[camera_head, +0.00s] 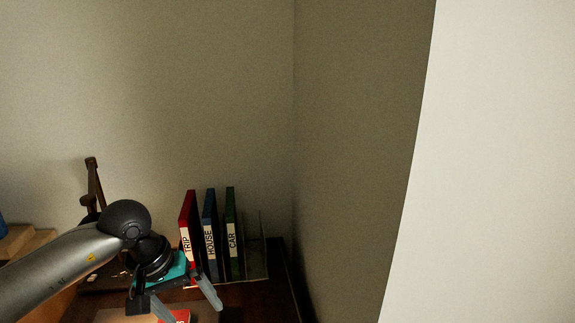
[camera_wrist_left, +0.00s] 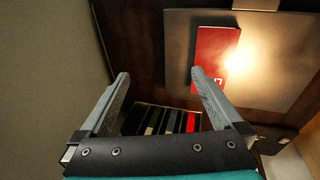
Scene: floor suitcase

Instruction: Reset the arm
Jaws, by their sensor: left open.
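My left arm (camera_head: 60,268) comes in from the left in the head view and reaches over the dark desk. My left gripper (camera_head: 190,307) points down in front of the binders. In the left wrist view my left gripper (camera_wrist_left: 160,73) has its two grey fingers wide apart with nothing between the tips. My right gripper is in neither view.
Upright binders, a red TRIP (camera_head: 188,225), a blue HOUSE (camera_head: 210,235) and a green CAR (camera_head: 231,235), stand near the wall corner. A red book (camera_wrist_left: 213,58) lies on a grey mat (camera_wrist_left: 178,50). A pale wall (camera_head: 490,160) fills the right side.

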